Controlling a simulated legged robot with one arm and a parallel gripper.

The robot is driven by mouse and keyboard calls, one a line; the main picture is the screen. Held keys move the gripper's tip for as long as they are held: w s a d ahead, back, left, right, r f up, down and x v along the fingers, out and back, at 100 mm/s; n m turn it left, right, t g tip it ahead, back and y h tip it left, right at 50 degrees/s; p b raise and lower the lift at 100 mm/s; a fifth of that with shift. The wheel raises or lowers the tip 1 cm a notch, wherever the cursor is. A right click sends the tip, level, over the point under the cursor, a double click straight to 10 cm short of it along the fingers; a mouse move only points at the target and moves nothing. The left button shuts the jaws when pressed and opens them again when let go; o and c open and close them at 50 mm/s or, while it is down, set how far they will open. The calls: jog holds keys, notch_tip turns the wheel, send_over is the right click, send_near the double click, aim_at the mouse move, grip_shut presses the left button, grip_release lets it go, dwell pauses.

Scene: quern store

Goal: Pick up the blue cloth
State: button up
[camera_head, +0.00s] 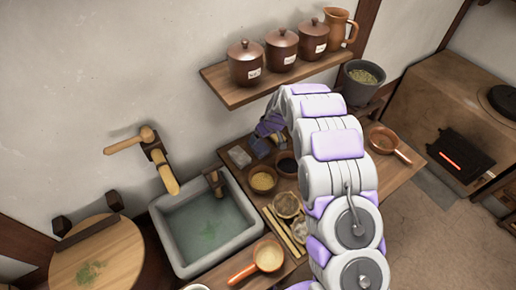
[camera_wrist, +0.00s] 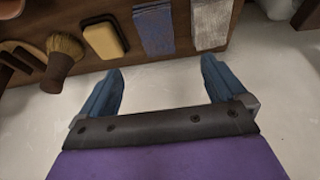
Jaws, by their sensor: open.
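The blue cloth (camera_wrist: 155,32) is a small flat folded piece lying on a wooden counter (camera_wrist: 180,52), near the counter's edge. In the head view, the blue cloth (camera_head: 260,147) shows beside my gripper, partly hidden by it. My gripper (camera_wrist: 162,68) is open with nothing between its blue fingers. In the wrist view the cloth lies just beyond the fingertips, in line with the gap between them, and the fingers appear apart from it. In the head view, my gripper (camera_head: 268,128) is near the wall, at the counter's back.
A grey cloth (camera_wrist: 211,24) lies right of the blue one; a yellow-topped block (camera_wrist: 105,40) and a brush (camera_wrist: 64,52) lie left. A stone sink (camera_head: 165,230) adjoins the counter. A shelf (camera_head: 240,95) with lidded jars hangs above. Bowls (camera_head: 263,180) stand close by.

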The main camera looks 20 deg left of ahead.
jog(key=b, duration=0.1)
send_over(259, 145)
jog(key=s+d, duration=0.1)
jog(key=s, duration=0.1)
jog(key=f, duration=0.7)
jog(key=shift+w+d+f, duration=0.2)
jog(key=shift+a+f, duration=0.15)
jog(key=shift+f, duration=0.15)
jog(key=shift+b+x, duration=0.75)
jog(key=shift+x, duration=1.65)
jog(key=shift+w+f, duration=0.15)
jog(key=shift+c, duration=0.3)
jog(key=c, duration=1)
